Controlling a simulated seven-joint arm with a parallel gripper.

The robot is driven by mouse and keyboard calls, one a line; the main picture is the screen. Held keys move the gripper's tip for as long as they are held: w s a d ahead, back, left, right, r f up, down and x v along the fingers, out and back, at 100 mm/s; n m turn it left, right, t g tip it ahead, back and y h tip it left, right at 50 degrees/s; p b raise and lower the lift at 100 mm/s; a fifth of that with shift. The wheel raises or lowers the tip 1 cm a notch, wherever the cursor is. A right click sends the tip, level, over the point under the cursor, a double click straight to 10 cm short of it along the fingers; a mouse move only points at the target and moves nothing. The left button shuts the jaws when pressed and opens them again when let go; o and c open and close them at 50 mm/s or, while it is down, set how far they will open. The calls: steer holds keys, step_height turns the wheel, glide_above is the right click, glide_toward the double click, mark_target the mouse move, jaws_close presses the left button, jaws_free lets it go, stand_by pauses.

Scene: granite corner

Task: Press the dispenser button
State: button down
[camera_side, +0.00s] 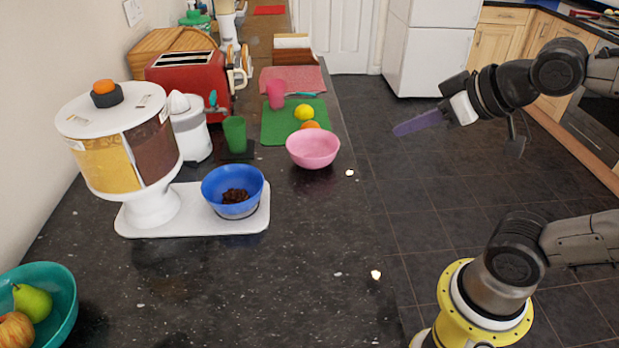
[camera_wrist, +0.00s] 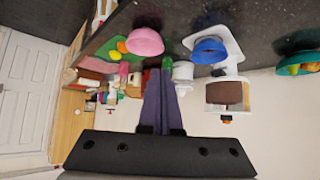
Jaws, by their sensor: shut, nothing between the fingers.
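The dispenser (camera_side: 123,150) stands on a white base at the left of the counter in the side view, with a yellow section and a brown section. An orange button (camera_side: 104,87) sits in a dark ring on top of its white lid. A blue bowl (camera_side: 233,190) with dark pieces in it rests on the base. My gripper (camera_side: 400,131) is shut and empty, out over the floor to the right of the counter, far from the dispenser. In the wrist view, the purple fingers (camera_wrist: 165,85) lie together, and the dispenser (camera_wrist: 228,94) appears to their right.
A pink bowl (camera_side: 313,149), green mat (camera_side: 285,125), green cup (camera_side: 235,134), white juicer (camera_side: 189,128) and red toaster (camera_side: 186,78) stand behind the blue bowl. A teal fruit bowl (camera_side: 58,300) is at the front left. The front middle of the counter (camera_side: 260,290) is clear.

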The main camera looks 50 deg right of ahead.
steer(key=s+f+g, duration=0.3)
steer(key=s+f, duration=0.2)
steer(key=s, duration=0.1)
steer(key=shift+a+f+n+g, duration=0.2)
steer(key=shift+a+n+g, duration=0.1)
steer(key=shift+a+g, duration=0.1)
steer(key=w+a+r+n+t+y, duration=0.25)
steer(key=w+a+r, duration=0.25)
steer(key=w+r, duration=0.3)
steer(key=w+a+r+n+t+y, duration=0.1)
steer(key=w+a+r+n+y, duration=0.35)
steer(key=w+r, duration=0.35)
steer(key=w+a+r+n+t+y, duration=0.25)
steer(key=w+a+r, duration=0.25)
steer(key=w+r, duration=0.25)
steer(key=w+a+f+y, duration=0.1)
steer(key=w+a, duration=0.2)
steer(key=w, duration=0.4)
steer(key=w+a+f, duration=0.2)
steer(key=w, duration=0.5)
steer(key=shift+w+a+g+y, duration=0.25)
steer(key=shift+a+g+y, duration=0.1)
steer(key=shift+a+g, duration=0.05)
